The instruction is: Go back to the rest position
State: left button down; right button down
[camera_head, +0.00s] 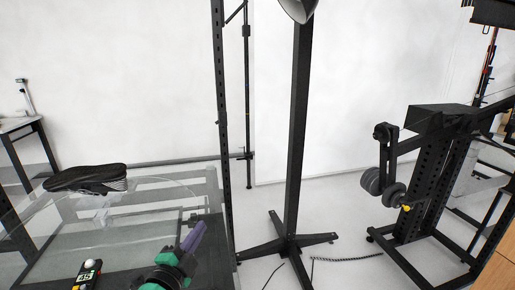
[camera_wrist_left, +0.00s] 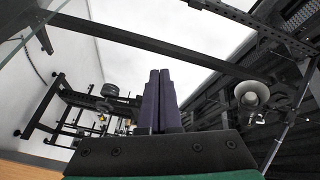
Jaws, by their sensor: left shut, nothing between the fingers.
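My left gripper (camera_head: 190,238) shows at the bottom of the head view, in front of the glass turntable's right part. Its purple fingers are together with nothing between them. In the left wrist view the same fingers (camera_wrist_left: 160,98) stand upright side by side, shut and empty. A dark shoe (camera_head: 88,178) rests at the left on the clear round turntable (camera_head: 150,208), apart from the gripper. My right gripper is not in either view.
A black upright post (camera_head: 297,130) on a cross-shaped foot stands right of the turntable. A black rack with round weights (camera_head: 378,186) stands at the right. A small handheld device (camera_head: 87,274) marked 45 lies at the bottom left. Open floor (camera_head: 330,215) lies between post and rack.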

pick_arm(q)
jog(key=s+a+f+n+g+y, duration=0.3)
jog(key=s+a+f+n+g, duration=0.15)
jog(key=f, duration=0.25)
jog(key=s+a+f+n+g+y, duration=0.2)
jog(key=s+a+f+n+g, duration=0.1)
jog(key=s+a+f+n, duration=0.3)
jog(key=s+d+f+n+g+h, duration=0.15)
jog(key=s+f+n+g, duration=0.25)
jog(key=s+f+g, duration=0.5)
jog(key=s+f+t, duration=0.1)
jog(key=s+f, duration=0.2)
jog(key=f, duration=0.9)
jog(key=s+f, duration=0.3)
jog(key=f, duration=0.9)
jog(key=s+a+f+g, duration=0.1)
jog(key=s+a+f, duration=0.1)
jog(key=s+f, duration=1.1)
jog(key=s, duration=0.3)
jog(key=shift+a+f+m, duration=0.15)
jog(key=shift+m, duration=0.2)
jog(key=shift+s+y, duration=0.15)
jog(key=shift+y, duration=0.1)
